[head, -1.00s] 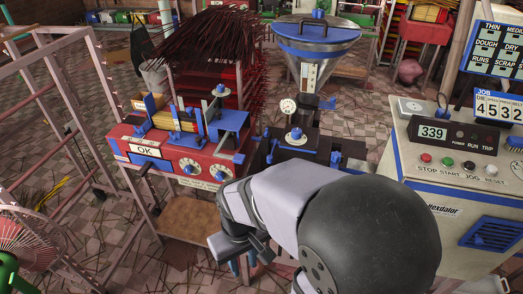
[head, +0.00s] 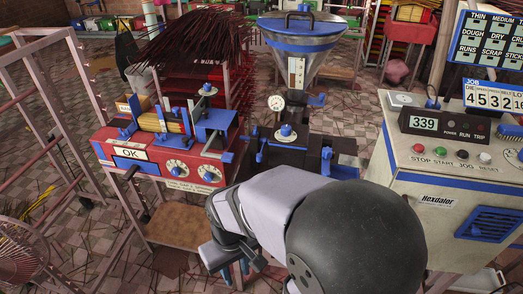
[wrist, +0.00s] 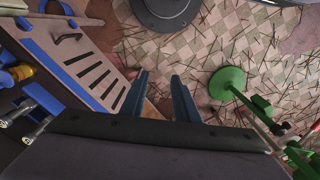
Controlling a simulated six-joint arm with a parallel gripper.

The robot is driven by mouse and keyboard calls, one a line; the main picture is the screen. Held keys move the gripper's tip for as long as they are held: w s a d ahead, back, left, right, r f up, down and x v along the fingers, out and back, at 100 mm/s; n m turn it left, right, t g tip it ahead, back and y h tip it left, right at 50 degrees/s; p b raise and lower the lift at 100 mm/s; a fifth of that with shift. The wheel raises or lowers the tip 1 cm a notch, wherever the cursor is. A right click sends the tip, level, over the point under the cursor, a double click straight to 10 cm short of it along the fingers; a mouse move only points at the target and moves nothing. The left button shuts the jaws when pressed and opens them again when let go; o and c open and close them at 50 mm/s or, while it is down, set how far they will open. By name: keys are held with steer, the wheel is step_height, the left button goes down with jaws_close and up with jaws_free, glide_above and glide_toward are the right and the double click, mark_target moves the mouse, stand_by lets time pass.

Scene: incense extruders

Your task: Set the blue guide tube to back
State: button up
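I cannot tell for sure which part is the blue guide tube. Several blue parts, including upright blue plates (head: 137,106) and a blue block (head: 216,122), sit on top of the red machine (head: 95,140) with the OK sign at left in the head view. My gripper (head: 236,275) hangs low in front of the machines, below and apart from these parts. In the wrist view my gripper (wrist: 160,78) shows two blue-grey fingers held apart, with only floor and a strip of wood between them. It is open and empty.
A hopper (head: 299,45) with a gauge stands above a dark press (head: 325,150) at centre. A console (head: 430,200) with buttons stands at right. A metal rack (head: 45,110) is at left. A green stand (wrist: 228,85) shows in the wrist view. Tiled floor lies between.

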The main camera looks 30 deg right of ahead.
mark_target(260, 159)
steer(key=shift+c, duration=0.5)
